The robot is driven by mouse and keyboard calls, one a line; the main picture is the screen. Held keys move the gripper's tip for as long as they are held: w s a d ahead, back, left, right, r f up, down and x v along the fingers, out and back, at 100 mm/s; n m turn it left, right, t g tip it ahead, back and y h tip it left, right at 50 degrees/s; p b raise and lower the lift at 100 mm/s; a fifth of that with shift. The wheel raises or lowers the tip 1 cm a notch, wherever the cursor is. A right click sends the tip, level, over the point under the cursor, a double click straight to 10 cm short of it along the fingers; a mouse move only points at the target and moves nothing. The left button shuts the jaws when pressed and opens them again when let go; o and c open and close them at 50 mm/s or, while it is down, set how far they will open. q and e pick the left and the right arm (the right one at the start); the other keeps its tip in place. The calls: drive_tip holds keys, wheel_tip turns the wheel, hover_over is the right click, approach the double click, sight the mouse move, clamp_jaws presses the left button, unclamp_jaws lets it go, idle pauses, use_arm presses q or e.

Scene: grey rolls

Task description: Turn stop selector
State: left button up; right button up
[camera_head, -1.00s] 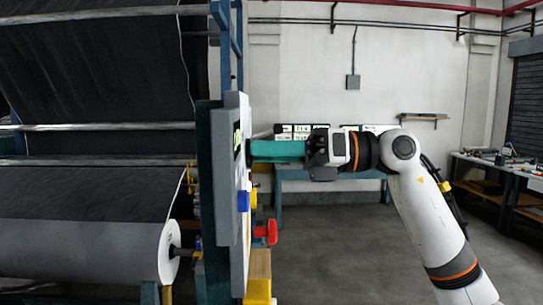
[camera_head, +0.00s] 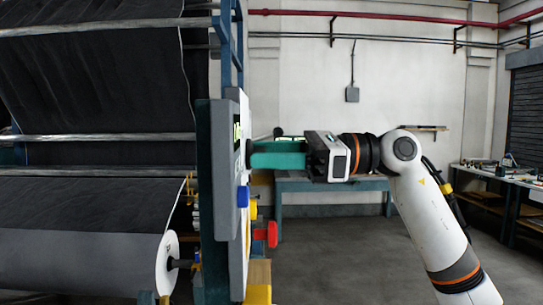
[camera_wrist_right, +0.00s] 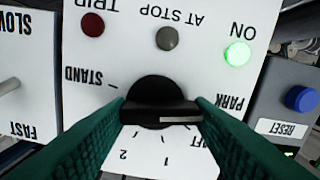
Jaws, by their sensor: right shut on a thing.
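The stop selector is a black rotary knob (camera_wrist_right: 158,103) on a white panel face (camera_wrist_right: 90,98), with its bar lying roughly level in the right wrist view. The white mark on its bar is on the right half, toward the side where PARK and a partly hidden label ending in FT are printed. STAND is printed on the left. My right gripper (camera_head: 254,154) reaches the panel from the right, its teal fingers on either side of the knob's bar and shut on it. In the head view the knob is hidden by the fingers. My left gripper is not in view.
Above the knob in the wrist view, the ON lamp (camera_wrist_right: 237,53) glows green; the TRIP lamp (camera_wrist_right: 92,23) and AT STOP lamp (camera_wrist_right: 167,38) look dark. A blue RESET button (camera_wrist_right: 301,99) is at the right. A red knob (camera_head: 266,234) juts out below my gripper. Fabric rolls stand left.

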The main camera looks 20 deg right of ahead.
idle(0.3)
drive_tip(key=o, duration=1)
drive_tip(key=b+v, duration=0.3)
drive_tip(key=v, duration=0.9)
